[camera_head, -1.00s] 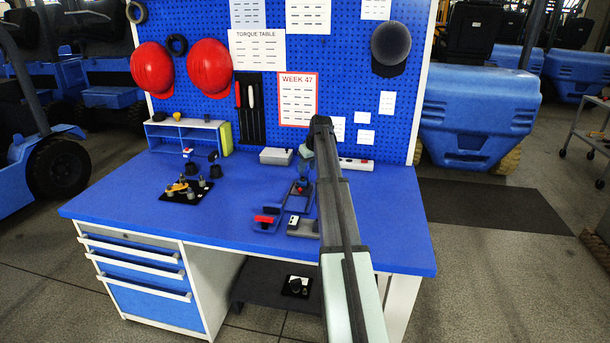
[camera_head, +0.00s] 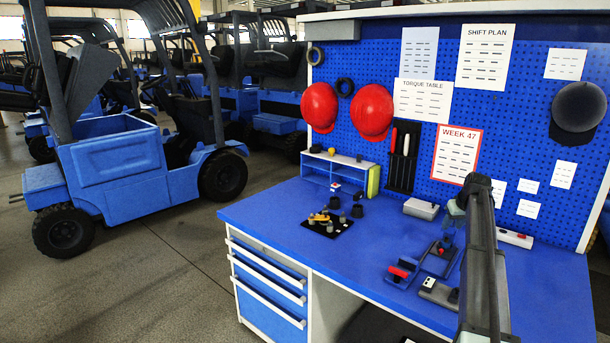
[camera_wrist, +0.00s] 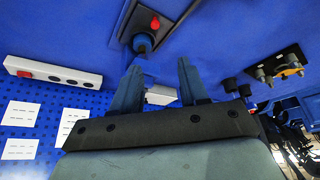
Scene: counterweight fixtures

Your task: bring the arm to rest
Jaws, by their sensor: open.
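My arm (camera_head: 482,265) reaches up from the bottom right of the head view over the bench. My gripper (camera_wrist: 158,82) shows in the wrist view with two dark blue fingers apart and nothing between them. In the head view the arm mostly hides it. A fixture with a blue post and red knob (camera_head: 446,240) stands on the bench left of the arm. It also shows beyond the fingers in the wrist view (camera_wrist: 144,41), apart from them.
A red-topped block (camera_head: 401,271) and a grey block (camera_head: 439,293) sit near the bench's front edge. A black plate with a yellow part (camera_head: 327,223) lies further left. A grey box (camera_head: 421,208) and white power strip (camera_head: 515,238) stand by the pegboard (camera_head: 455,92).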

